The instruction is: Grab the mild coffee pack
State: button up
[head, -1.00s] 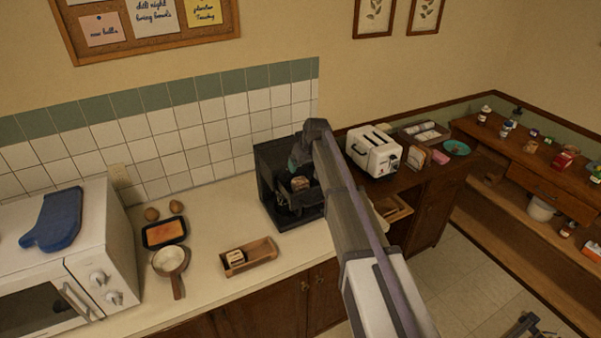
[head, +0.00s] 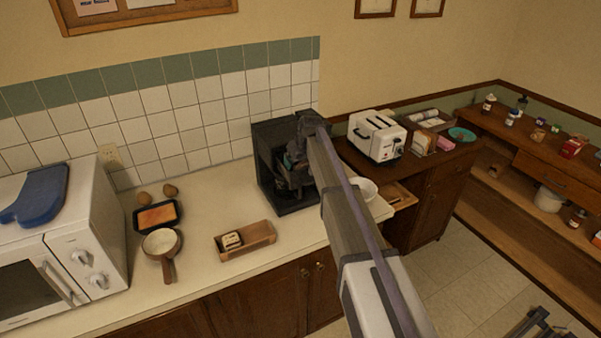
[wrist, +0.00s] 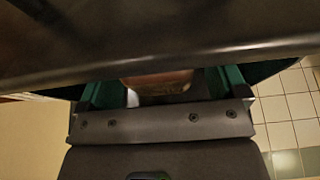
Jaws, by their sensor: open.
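A small pack with a light, dark-marked face (head: 232,240) lies in a wooden tray (head: 262,230) on the counter; its label is too small to read. My gripper (head: 292,165) is inside the front opening of the black coffee machine (head: 268,175), largely hidden by my arm. In the wrist view, its green fingers (wrist: 160,92) are open and apart. A brownish thing (wrist: 155,78) shows between them, partly covered by a dark machine panel (wrist: 160,35). I cannot tell whether it is the mild coffee pack or whether the fingers touch it.
A small pan (head: 161,243), a black dish (head: 157,216) and the microwave (head: 85,235) stand to the left. A white bowl (head: 363,188) and toaster (head: 376,136) are right of the machine. The front counter between pan and tray is clear.

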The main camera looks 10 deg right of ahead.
aim_at(304, 162)
jog(key=shift+s+r, duration=0.1)
jog(key=shift+r, duration=0.1)
jog(key=shift+c, duration=0.5)
jog(key=c, duration=0.9)
jog(key=shift+r, duration=0.1)
jog(key=shift+s+d+r+p, duration=0.1)
jog(key=shift+r+p, duration=0.2)
jog(key=shift+p, duration=0.15)
notch_tip(304, 162, up, 7)
jog(key=p, duration=0.7)
jog(key=shift+r, duration=0.2)
jog(key=shift+s+d+f+b, duration=0.2)
jog(key=shift+s+f, duration=0.1)
jog(key=shift+s, duration=0.3)
jog(key=shift+s+d+f+b, duration=0.1)
jog(key=shift+s+f+b, duration=0.15)
jog(key=shift+s, duration=0.3)
jog(key=s+d, duration=0.1)
jog(key=s, duration=0.4)
jog(key=s+d, duration=0.2)
jog(key=s, duration=0.4)
jog(key=s+d, duration=0.2)
jog(key=s, duration=0.3)
jog(key=shift+s, duration=0.3)
